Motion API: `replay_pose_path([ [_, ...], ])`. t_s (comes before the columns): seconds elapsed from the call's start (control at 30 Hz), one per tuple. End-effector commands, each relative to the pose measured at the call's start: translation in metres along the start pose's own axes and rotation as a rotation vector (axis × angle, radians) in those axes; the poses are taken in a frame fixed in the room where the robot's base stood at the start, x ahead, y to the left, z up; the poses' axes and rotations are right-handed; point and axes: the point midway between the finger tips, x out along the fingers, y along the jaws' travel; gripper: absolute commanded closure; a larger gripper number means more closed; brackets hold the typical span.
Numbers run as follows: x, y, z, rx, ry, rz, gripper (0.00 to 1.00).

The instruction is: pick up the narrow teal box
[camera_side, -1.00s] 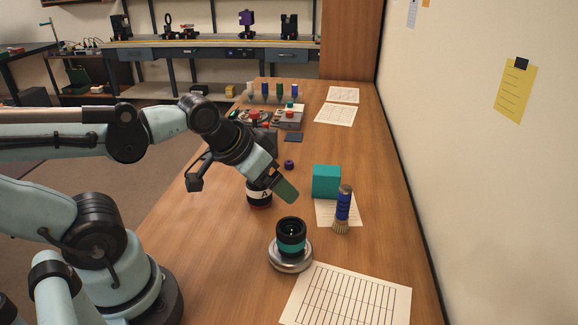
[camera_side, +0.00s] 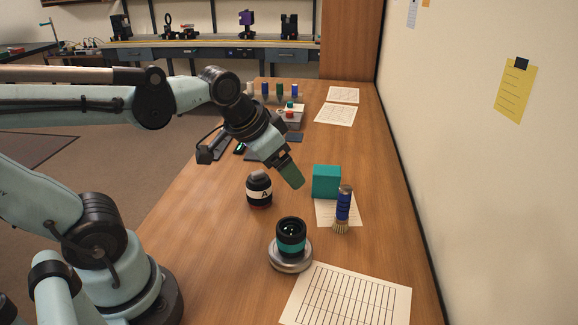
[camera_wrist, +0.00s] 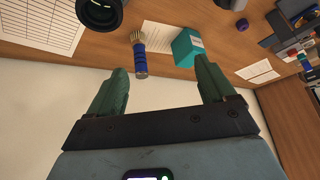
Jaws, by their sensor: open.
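The teal box (camera_side: 327,181) stands upright on the wooden table, at the back edge of a paper sheet. It also shows in the wrist view (camera_wrist: 188,47), beyond my right-hand finger. My gripper (camera_side: 292,178) is in the air to the left of the box in the side view, apart from it. In the wrist view its two green fingers (camera_wrist: 158,80) are spread wide with nothing between them.
A blue-handled brush (camera_side: 343,208) stands close in front of the box. A lens with a teal band (camera_side: 291,236) sits on a round metal base. A black jar marked A (camera_side: 259,189) stands left. A wall (camera_side: 460,180) borders the table's right side.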

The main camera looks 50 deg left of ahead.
Motion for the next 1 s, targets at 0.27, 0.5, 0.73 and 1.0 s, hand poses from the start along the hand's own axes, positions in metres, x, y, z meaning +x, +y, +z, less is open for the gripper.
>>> replay_pose_path([
  [0.27,0.005,-0.02,-0.062,0.199,-0.161,0.022,0.17],
  [0.5,0.029,-0.038,-0.104,0.369,-0.295,0.076,0.17],
  [0.73,0.063,-0.056,-0.132,0.523,-0.411,0.154,0.17],
  [1.0,0.092,-0.068,-0.142,0.634,-0.488,0.228,0.17],
])
